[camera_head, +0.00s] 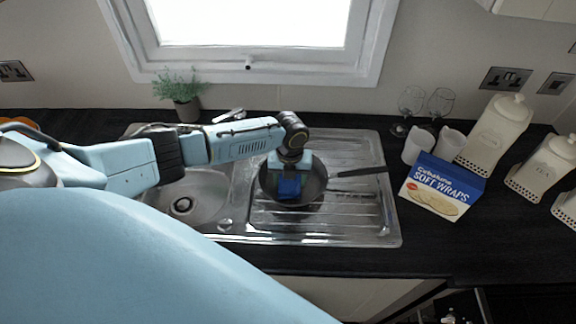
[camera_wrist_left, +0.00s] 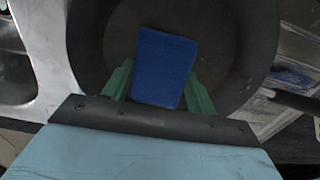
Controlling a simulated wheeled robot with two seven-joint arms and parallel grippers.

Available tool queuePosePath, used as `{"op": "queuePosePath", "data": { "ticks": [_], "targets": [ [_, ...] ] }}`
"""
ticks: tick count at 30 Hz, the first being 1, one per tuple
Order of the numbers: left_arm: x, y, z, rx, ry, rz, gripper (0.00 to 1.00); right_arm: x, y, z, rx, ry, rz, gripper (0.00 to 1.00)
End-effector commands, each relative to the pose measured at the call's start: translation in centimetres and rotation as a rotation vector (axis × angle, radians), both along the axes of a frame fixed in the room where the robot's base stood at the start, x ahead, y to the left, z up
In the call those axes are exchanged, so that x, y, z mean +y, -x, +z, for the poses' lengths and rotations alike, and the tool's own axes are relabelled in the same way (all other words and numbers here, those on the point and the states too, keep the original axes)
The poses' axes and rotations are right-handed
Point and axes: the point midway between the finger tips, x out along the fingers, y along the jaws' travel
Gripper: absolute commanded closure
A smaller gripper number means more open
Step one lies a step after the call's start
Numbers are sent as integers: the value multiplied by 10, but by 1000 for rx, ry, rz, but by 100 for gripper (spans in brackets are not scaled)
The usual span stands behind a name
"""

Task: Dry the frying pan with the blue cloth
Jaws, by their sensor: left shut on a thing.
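The dark frying pan (camera_head: 310,198) sits on the ribbed steel draining board, its handle (camera_head: 360,172) reaching out to the right. It fills much of the left wrist view (camera_wrist_left: 225,35). The blue cloth (camera_head: 289,186) is inside the pan area, below my left gripper (camera_head: 290,172). In the left wrist view the blue cloth (camera_wrist_left: 165,68) stands between the two green fingers of my left gripper (camera_wrist_left: 158,90), which is shut on it. I cannot tell whether the cloth touches the pan's bottom. My right gripper is not in view.
The sink bowl (camera_head: 190,200) is left of the draining board (camera_head: 370,222). A Soft Wraps box (camera_head: 440,188), two white cups (camera_head: 416,146), wine glasses (camera_head: 438,104) and white canisters (camera_head: 495,132) stand to the right. A potted plant (camera_head: 182,92) stands behind the sink.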

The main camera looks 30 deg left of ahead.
Motion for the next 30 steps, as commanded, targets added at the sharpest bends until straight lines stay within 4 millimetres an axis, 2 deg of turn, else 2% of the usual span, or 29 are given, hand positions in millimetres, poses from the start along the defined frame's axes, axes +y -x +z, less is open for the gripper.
{"op": "queuePosePath", "data": {
  "ticks": [15, 30],
  "targets": [
    [-15, -7, 0, 0, 1, -1, 65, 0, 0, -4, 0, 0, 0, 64],
    [-14, -23, -1, -1, 1, 0, 65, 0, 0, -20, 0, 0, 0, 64]
  ]
}}
